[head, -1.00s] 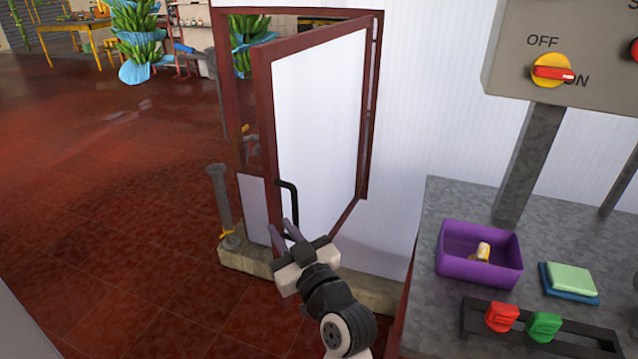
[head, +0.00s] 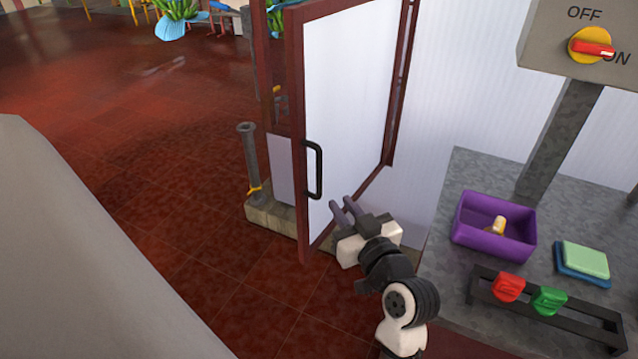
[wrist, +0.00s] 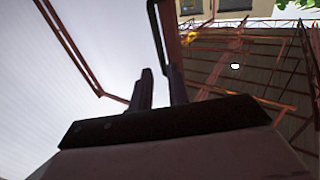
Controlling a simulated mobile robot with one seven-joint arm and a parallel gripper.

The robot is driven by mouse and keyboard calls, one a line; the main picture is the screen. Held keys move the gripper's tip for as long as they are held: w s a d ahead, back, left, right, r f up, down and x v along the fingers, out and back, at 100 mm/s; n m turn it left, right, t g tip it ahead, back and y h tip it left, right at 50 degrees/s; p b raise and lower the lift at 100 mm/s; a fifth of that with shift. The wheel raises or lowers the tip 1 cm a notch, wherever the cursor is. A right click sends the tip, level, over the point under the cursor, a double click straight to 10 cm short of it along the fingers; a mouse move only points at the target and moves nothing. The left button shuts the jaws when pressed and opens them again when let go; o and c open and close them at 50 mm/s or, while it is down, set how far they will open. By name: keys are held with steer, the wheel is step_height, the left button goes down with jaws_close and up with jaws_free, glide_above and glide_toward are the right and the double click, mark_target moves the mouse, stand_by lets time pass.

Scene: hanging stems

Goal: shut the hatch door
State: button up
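The hatch door (head: 345,100) is a white panel in a dark red frame. It stands ajar, swung out from its dark red surround (head: 276,80). A black bar handle (head: 314,170) is on its left edge. My gripper (head: 343,205) is just below and right of the handle, in front of the panel's lower part. Its two fingers are parted by a narrow gap, with nothing seen between them. In the wrist view the fingers (wrist: 160,90) point up, with the handle (wrist: 157,30) just beyond them. I cannot tell whether they touch the door.
A grey bench (head: 440,225) on the right holds a purple tray (head: 465,235), green and blue pads (head: 585,262) and a rack with red and green knobs (head: 528,295). A switch box (head: 560,40) stands above it. A grey post (head: 250,165) is left of the door. Tiled floor (head: 150,160) is clear.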

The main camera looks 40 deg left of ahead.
mark_target(320, 174)
steer(key=shift+w+a+f+b, duration=0.2)
steer(key=shift+a+b, duration=0.25)
steer(key=shift+b, duration=2.2)
steer(key=x, duration=0.7)
steer(key=p+x, duration=0.1)
steer(key=x, duration=0.3)
steer(key=shift+r, duration=0.3)
jaws_close()
